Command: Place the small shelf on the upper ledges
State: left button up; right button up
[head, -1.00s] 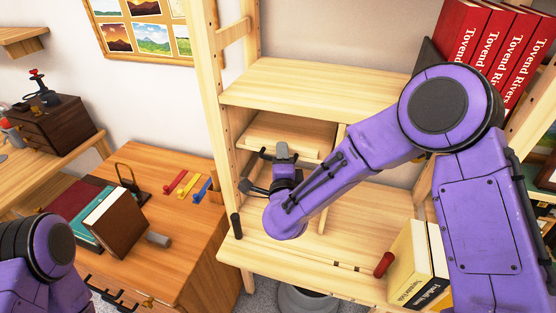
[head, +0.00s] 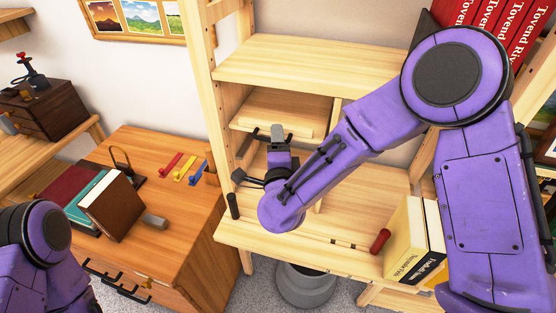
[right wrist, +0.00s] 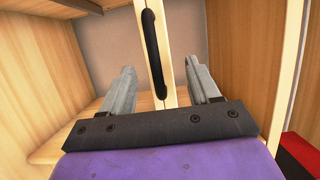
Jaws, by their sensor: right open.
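The small shelf (head: 268,110) seems to be the pale wooden board inside the left compartment of the shelf unit, below the wide upper board. My right gripper (head: 261,158) is in front of that compartment, partly hidden by its own arm in the head view. In the right wrist view the right gripper (right wrist: 160,75) is open. A pale wooden edge (right wrist: 168,85) with a black handle (right wrist: 152,45) shows upright between its fingers, with room on both sides. I cannot tell how deep it sits between them. The upper ledges cannot be made out. My left gripper is outside the view.
The wide board (head: 310,72) spans the unit above the compartment. Red books (head: 500,35) stand at upper right, pale books (head: 408,245) at lower right. A red-ended cylinder (head: 380,241) lies on the lower board. A brown desk (head: 170,210) with books and tools stands left.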

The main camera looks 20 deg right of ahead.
jog(key=b+v, duration=0.2)
jog(key=v, duration=0.7)
